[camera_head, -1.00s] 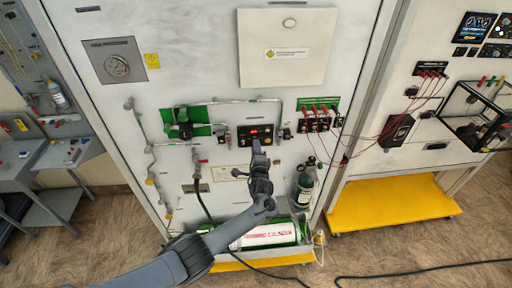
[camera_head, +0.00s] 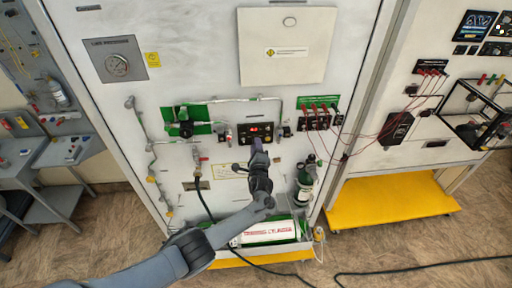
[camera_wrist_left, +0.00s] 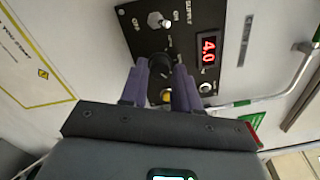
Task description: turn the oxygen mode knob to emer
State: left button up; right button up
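The black control panel (camera_head: 248,128) with a lit red display is on the tall white trainer board. In the left wrist view, this panel (camera_wrist_left: 143,38) shows a supply switch (camera_wrist_left: 157,20) and a red display (camera_wrist_left: 209,50) reading 4.0. My left gripper (camera_head: 257,145) is at the panel's lower edge. Its two purple fingers (camera_wrist_left: 160,76) straddle a dark round knob (camera_wrist_left: 160,64), which is partly hidden. A gap shows between the fingers; whether they press on the knob is unclear. The knob's markings, including any emer label, cannot be read. My right gripper is not in view.
A yellow button (camera_wrist_left: 167,96) shows between the fingers and a small white knob (camera_wrist_left: 206,88) is to their right. Red jacks with cables (camera_head: 322,117) are right of the panel. A pressure gauge (camera_head: 117,66) is at upper left.

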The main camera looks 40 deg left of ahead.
pick_arm(q)
jog(key=shift+o, duration=1.4)
jog(key=p+v, duration=0.2)
jog(key=v, duration=0.9)
